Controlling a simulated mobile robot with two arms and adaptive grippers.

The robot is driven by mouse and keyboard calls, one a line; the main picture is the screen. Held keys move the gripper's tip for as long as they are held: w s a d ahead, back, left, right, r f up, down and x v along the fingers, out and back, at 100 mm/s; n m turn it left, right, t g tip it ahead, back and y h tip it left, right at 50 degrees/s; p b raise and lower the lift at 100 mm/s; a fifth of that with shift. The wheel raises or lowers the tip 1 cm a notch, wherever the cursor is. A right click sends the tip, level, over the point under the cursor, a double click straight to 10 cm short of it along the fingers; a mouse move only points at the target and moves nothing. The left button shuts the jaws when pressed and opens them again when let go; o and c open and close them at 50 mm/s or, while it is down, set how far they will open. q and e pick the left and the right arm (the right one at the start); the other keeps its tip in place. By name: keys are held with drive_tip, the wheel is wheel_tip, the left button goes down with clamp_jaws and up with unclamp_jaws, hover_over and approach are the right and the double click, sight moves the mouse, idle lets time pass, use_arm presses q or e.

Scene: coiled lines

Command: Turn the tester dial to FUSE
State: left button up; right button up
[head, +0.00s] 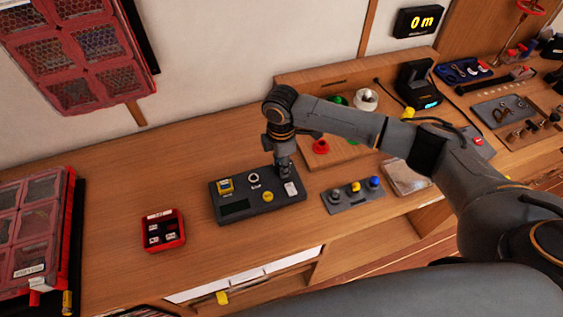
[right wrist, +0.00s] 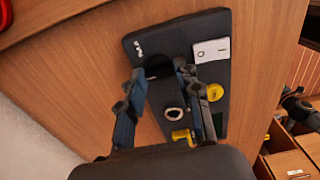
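The tester (head: 232,210) is a dark grey box on the wooden bench in the head view, with a yellow block, a pale ring, a yellow round button and a white plate on top. My right gripper (head: 284,173) points down over its far right corner. In the right wrist view the tester (right wrist: 222,120) lies below the gripper (right wrist: 160,70). The fingers are apart, on either side of a dark round part that looks like the dial (right wrist: 158,66). I cannot tell whether they touch it. The dial's pointer and the FUSE mark cannot be made out. My left gripper is not in view.
A red tray (head: 163,245) stands left of the tester. A grey panel with coloured knobs (head: 343,203) lies to its right. A wooden board with a red knob (head: 345,152) stands behind. Red bins (head: 30,235) are at far left.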

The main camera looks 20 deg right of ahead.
drive_tip(key=shift+o, duration=1.3)
drive_tip(key=shift+r, duration=0.1)
wheel_tip(320, 180, up, 12)
drive_tip(key=shift+f, duration=0.2)
